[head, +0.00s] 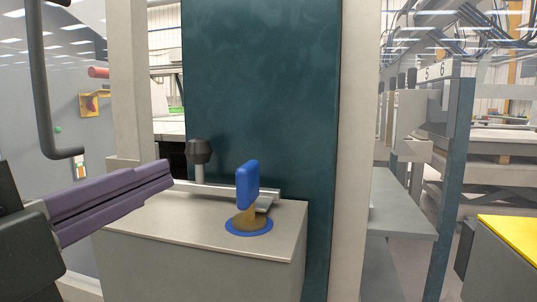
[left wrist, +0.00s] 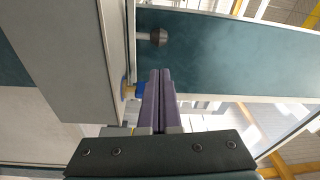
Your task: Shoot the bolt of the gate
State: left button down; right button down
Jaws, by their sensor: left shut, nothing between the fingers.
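A dark knob on a pale stem (head: 199,152) stands at a light metal bar (head: 222,188) along the back of a grey box top, in front of a dark teal panel (head: 262,90). I take knob and bar for the bolt, but cannot tell for sure. The knob also shows in the left wrist view (left wrist: 158,37). A blue upright handle (head: 247,184) on a yellow stem and blue round base stands nearer; its blue part shows beside my fingers in the wrist view (left wrist: 140,89). My left gripper (head: 170,173), with purple fingers, is shut and empty, left of the knob and apparently apart from it.
The grey box (head: 200,245) fills the lower middle. A pale post (head: 355,150) stands right of the teal panel. A dark bent pipe handle (head: 40,90) hangs at the left. Grey shelving (head: 400,205) and a yellow-topped block (head: 510,235) stand at the right.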

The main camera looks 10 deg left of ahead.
aim_at(202, 168)
pick_arm(q)
jog(key=w, duration=0.3)
jog(key=w+d, duration=0.1)
jog(key=w, duration=0.5)
jog(key=shift+w+d+r, duration=0.3)
jog(key=a+p, duration=0.1)
jog(key=a, duration=0.6)
jog(key=shift+w+a, duration=0.15)
jog(key=shift+a, duration=0.15)
